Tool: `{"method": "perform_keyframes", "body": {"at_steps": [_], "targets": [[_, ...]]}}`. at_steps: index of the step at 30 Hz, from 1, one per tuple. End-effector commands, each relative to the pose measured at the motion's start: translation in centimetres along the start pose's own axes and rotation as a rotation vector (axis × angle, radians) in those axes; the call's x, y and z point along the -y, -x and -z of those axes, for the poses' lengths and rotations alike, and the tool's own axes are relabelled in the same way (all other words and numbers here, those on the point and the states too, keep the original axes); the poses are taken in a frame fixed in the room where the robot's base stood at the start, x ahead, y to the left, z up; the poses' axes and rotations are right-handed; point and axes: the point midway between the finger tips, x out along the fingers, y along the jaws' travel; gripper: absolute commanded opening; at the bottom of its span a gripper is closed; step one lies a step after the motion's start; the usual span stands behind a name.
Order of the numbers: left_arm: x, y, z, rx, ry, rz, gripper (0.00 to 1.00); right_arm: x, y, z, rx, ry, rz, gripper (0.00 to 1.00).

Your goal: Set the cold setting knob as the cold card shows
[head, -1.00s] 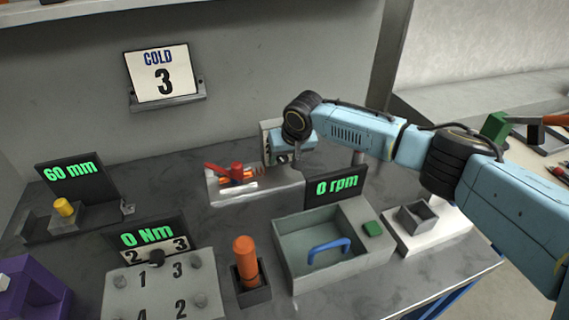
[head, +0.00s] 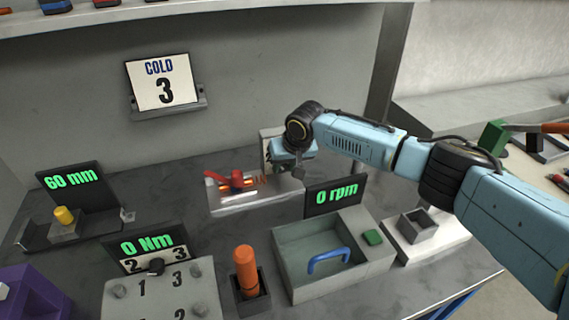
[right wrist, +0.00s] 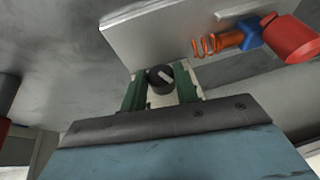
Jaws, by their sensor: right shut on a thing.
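The cold card (head: 163,83) stands on a small wall ledge in the head view and reads COLD 3. In the right wrist view a round dark knob (right wrist: 160,78) with a pale pointer line sits between the green fingers of my right gripper (right wrist: 160,92), which is shut on it. In the head view my right gripper (head: 282,166) is in front of a small upright pale panel (head: 266,143). The gripper hides the knob and most of the panel's markings there. My left gripper is not in view.
A plate with a red lever (head: 236,180) and orange spring is close left of the gripper. The 0 rpm display (head: 336,197) and a grey bin (head: 287,262) with a blue handle are in front. The 0 Nm panel (head: 135,290) has another dark knob.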

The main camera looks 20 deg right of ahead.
Motion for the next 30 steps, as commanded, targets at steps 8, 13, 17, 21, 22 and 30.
{"method": "perform_keyframes", "body": {"at_steps": [8, 13, 17, 21, 22, 30], "targets": [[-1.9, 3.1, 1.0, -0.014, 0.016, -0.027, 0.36, -0.2, 0.2, -0.1, 0.004, -0.058, 0.124, 0.07], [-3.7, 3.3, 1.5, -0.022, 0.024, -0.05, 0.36, -0.5, -0.1, -0.1, 0.002, -0.102, 0.23, 0.07], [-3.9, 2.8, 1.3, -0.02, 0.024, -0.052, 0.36, -0.7, -0.3, -0.2, 0.001, -0.135, 0.314, 0.07], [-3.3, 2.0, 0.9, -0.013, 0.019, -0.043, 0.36, -0.8, -0.4, -0.2, 0.0, -0.166, 0.393, 0.07], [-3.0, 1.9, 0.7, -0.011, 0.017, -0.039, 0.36, -0.8, -0.5, -0.2, 0.0, -0.172, 0.406, 0.07], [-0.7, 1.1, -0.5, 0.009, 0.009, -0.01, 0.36, -0.9, -0.4, -0.1, 0.0, -0.202, 0.486, 0.07]]}}
